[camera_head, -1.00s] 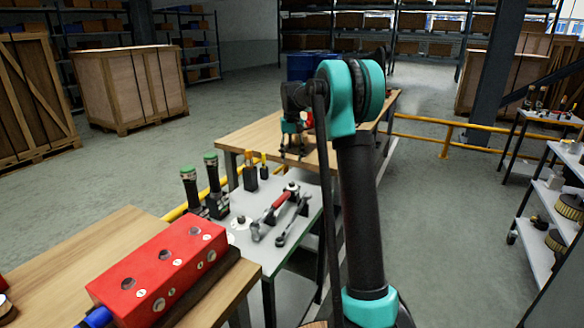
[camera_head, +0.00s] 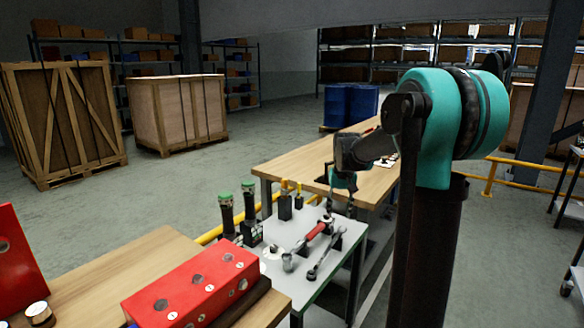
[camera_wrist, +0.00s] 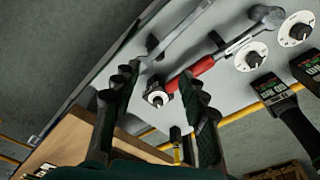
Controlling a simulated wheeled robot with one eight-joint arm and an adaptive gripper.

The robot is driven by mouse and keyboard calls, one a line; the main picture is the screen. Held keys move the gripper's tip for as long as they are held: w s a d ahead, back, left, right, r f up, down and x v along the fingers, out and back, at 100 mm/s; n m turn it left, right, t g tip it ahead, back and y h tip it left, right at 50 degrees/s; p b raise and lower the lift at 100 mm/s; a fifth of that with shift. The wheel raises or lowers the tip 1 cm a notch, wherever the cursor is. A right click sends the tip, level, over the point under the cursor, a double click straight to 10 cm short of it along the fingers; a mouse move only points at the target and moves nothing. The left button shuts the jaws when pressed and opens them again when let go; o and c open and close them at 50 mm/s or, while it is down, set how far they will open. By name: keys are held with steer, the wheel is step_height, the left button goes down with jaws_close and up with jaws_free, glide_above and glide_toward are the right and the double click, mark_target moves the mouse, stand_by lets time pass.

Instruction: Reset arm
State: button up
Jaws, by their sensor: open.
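My gripper (camera_head: 341,207) hangs from my teal and black arm on the right of the head view. It appears over or near the far end of the grey tool table (camera_head: 335,255), its fingers pointing down. In the wrist view my gripper (camera_wrist: 157,78) shows two dark fingers spread apart with nothing held between them. How high the fingers are above the table is hard to tell.
Two green-topped black tools (camera_head: 227,213) stand at the grey table's left. A red block (camera_head: 195,285) sits on the near wooden bench (camera_head: 85,280). Another wooden table (camera_head: 290,170) stands behind. Yellow rails (camera_head: 490,180) run at right. Open floor lies at left, near wooden crates (camera_head: 180,112).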

steer(key=s+f+t, duration=0.1)
steer(key=s+f, duration=0.3)
steer(key=s, duration=0.5)
steer(key=s+d+f, duration=0.1)
steer(key=s+f, duration=0.4)
steer(key=s, duration=0.5)
steer(key=s+d+f+t, duration=0.1)
steer(key=s+f, duration=0.4)
steer(key=s, duration=0.4)
steer(key=shift+s+t, duration=0.3)
steer(key=shift+s, duration=0.05)
